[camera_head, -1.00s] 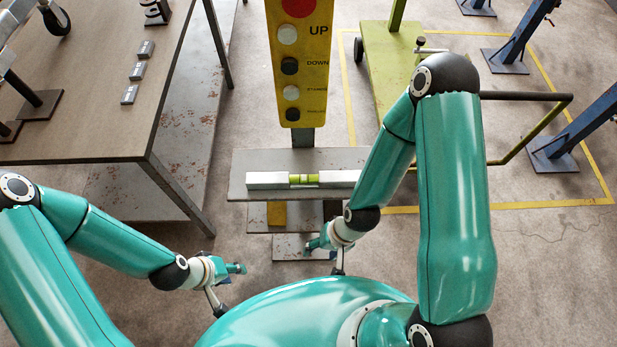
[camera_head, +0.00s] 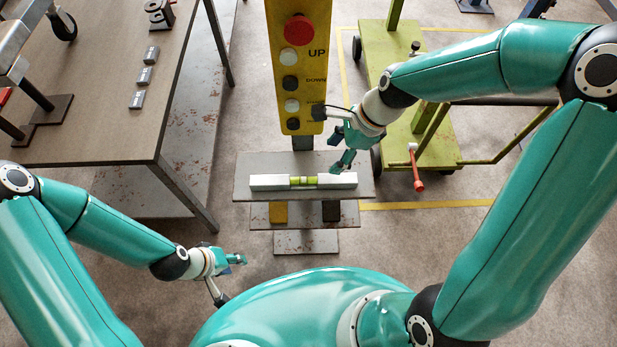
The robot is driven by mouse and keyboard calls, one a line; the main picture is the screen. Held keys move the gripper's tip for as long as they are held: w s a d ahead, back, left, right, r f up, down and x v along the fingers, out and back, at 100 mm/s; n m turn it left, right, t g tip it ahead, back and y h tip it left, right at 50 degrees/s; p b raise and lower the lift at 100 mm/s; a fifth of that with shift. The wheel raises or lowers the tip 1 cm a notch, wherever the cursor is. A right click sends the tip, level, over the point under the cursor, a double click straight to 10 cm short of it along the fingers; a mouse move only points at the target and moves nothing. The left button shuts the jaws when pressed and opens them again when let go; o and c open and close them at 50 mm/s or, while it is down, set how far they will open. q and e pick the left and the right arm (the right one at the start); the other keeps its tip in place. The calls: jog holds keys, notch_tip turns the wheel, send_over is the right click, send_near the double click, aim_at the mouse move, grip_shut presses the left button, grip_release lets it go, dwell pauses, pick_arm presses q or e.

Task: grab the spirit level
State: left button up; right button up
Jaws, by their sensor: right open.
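The spirit level (camera_head: 270,182) is a silver bar with a green vial section in its middle. It lies flat on a grey shelf (camera_head: 245,162) in front of the yellow control panel. My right gripper (camera_head: 332,140) is open, over the right part of the shelf, with its lower finger close above the right half of the level. I cannot tell whether that finger touches it. My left gripper (camera_head: 230,278) is low at the left, apart from the level and the shelf.
The yellow control panel (camera_head: 290,70) with a red button stands right behind the shelf. A wooden-topped table (camera_head: 95,125) is at the left. A green cart (camera_head: 430,140) with a red-ended lever (camera_head: 417,172) stands to the right. The floor left of the shelf is clear.

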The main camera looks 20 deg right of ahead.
send_near(308, 180)
jog(key=x, duration=0.4)
jog(key=shift+s+f, duration=0.25)
jog(key=shift+f, duration=0.05)
jog(key=shift+w+x, duration=0.15)
jog(key=shift+x, duration=1.35)
jog(key=shift+w+x, duration=0.15)
jog(key=shift+x, duration=1.35)
jog(key=shift+c, duration=0.3)
jog(key=shift+r, duration=0.1)
grip_shut()
